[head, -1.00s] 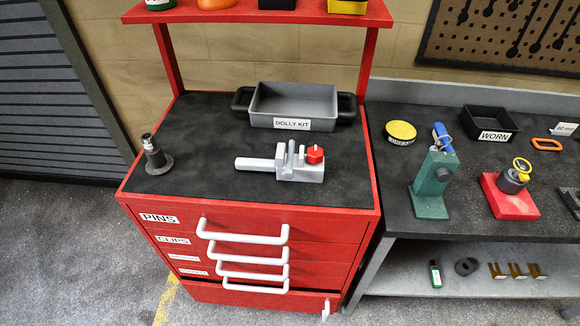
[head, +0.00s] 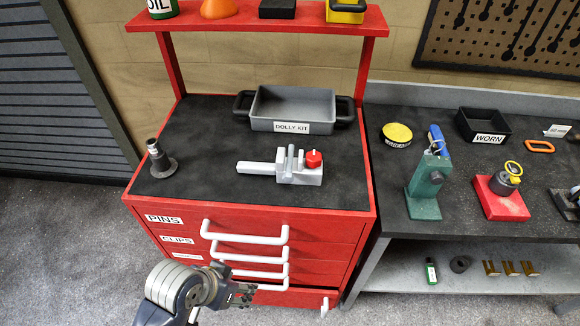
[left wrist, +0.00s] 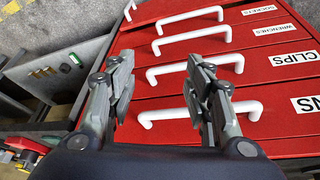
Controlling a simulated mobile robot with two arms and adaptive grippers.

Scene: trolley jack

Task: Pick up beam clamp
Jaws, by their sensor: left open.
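The beam clamp (head: 284,168), a light grey metal piece with a red knob, lies on the black top of the red tool cabinet (head: 148,193), in front of the dolly kit tray. Its bar points left and its knob is at the right. My left gripper (head: 246,293) is in front of the cabinet drawers, below the top and apart from the clamp. In the left wrist view the left gripper (left wrist: 160,88) is open and empty, facing the drawer fronts. The clamp does not show there. My right gripper is not seen.
The grey dolly kit tray (head: 292,104) stands behind the clamp; a dark stepped post (head: 160,160) stands at the left. White drawer handles (head: 245,237) stick out in front. The shelf (head: 265,21) overhangs the back. A workbench (head: 460,225) with tools adjoins at right.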

